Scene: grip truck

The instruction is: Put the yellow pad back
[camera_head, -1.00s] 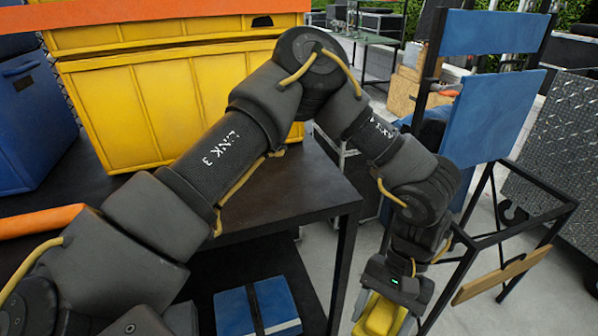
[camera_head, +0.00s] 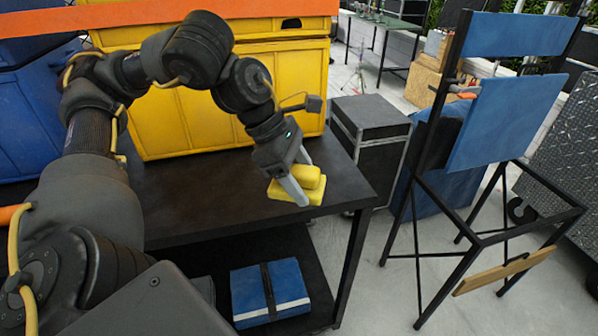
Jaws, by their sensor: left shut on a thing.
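The yellow pad (camera_head: 314,189) is at the right end of the dark table (camera_head: 215,208), near its front edge. My left gripper (camera_head: 297,188) points down there, shut on the pad, with one grey finger in front of it. I cannot tell whether the pad touches the tabletop. My right gripper is not in view.
Yellow crates (camera_head: 190,110) stand at the back of the table, with a blue crate (camera_head: 40,125) to their left. A blue pad with a strap (camera_head: 250,292) lies on the lower shelf. A black case (camera_head: 368,118) and a blue-backed chair (camera_head: 512,112) stand right.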

